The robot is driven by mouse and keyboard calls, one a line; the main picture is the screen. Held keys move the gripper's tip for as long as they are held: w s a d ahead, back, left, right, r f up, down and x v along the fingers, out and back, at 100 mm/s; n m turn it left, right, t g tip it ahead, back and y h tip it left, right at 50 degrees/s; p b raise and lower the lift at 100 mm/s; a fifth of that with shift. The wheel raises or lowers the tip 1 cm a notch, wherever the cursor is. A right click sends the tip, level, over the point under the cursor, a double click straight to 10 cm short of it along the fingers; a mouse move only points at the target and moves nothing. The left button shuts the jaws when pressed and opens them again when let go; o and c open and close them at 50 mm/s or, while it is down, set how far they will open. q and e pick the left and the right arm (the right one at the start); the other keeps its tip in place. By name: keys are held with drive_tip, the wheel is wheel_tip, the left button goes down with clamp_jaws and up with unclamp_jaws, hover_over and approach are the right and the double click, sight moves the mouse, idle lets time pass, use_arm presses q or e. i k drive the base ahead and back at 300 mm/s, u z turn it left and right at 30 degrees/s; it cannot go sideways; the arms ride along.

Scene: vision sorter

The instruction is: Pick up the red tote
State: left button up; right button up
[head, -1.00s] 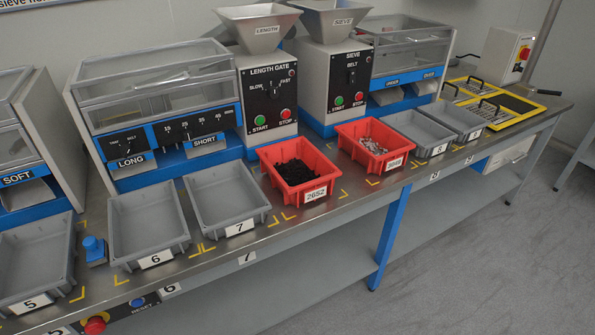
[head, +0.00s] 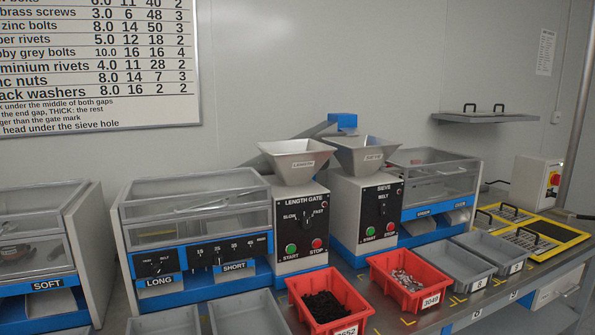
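Two red totes stand on the bench in the head view. The nearer red tote (head: 358,316) holds small black parts (head: 325,306), and its label reads 2652, partly cut by the bottom edge. The other red tote (head: 443,283) stands to its right, holds small silvery parts (head: 406,280) and has a label that seems to read 3049. Neither of my grippers is in view.
The length gate machine (head: 301,222) and sieve machine (head: 366,212) stand behind the totes, with hoppers on top. Grey trays (head: 246,312) lie left and more grey trays (head: 455,262) lie right. A yellow-framed panel (head: 540,238) is at far right. A wall chart (head: 95,65) hangs at upper left.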

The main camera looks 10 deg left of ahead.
sight(328, 304)
drive_tip(key=z, duration=1.55)
drive_tip(key=i, duration=1.5)
drive_tip(key=u, duration=2.6)
